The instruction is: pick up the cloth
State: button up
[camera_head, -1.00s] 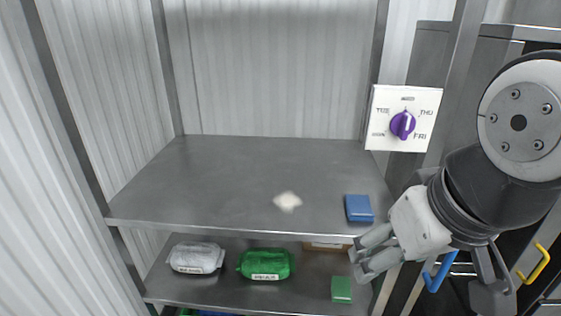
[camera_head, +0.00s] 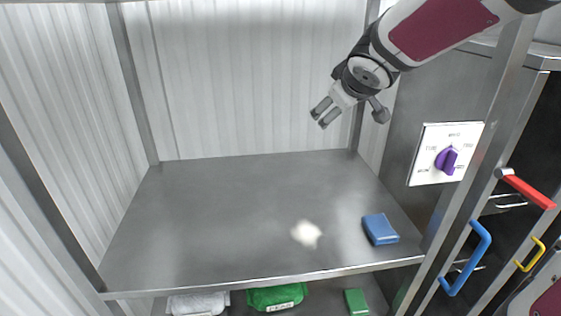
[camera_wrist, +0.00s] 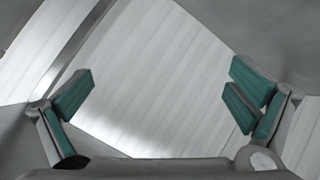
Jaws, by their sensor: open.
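A blue folded cloth-like block (camera_head: 380,229) lies on the right part of the upper steel shelf. A similar green block (camera_head: 356,302) lies on the lower shelf. I cannot tell for sure which of these is the cloth. My gripper (camera_head: 351,114) is high in front of the back wall, above and slightly left of the blue block, clear of the shelf. In the wrist view my gripper (camera_wrist: 160,88) has its green-padded fingers spread wide with nothing between them. No cloth shows in the wrist view.
A green bag (camera_head: 277,297) and a whitish bag (camera_head: 198,303) lie below. A dial panel (camera_head: 445,153) and coloured handles (camera_head: 468,258) are at right. The shelf's left half is clear.

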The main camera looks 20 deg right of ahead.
jog(key=w+d+n+t+y+p, duration=0.1)
jog(key=w+d+n+p, duration=0.1)
jog(key=w+n, duration=0.2)
jog(key=n+g+y+p, duration=0.45)
jog(key=n+g, duration=0.35)
jog(key=g, duration=0.3)
send_over(376, 226)
jog(key=shift+h, duration=0.45)
notch_tip(376, 226, down, 25)
jog(key=shift+f+p, duration=0.2)
jog(key=shift+p, duration=0.1)
jog(key=shift+f+b, duration=0.5)
jog(key=shift+f, duration=2.65)
jog(key=c, duration=1)
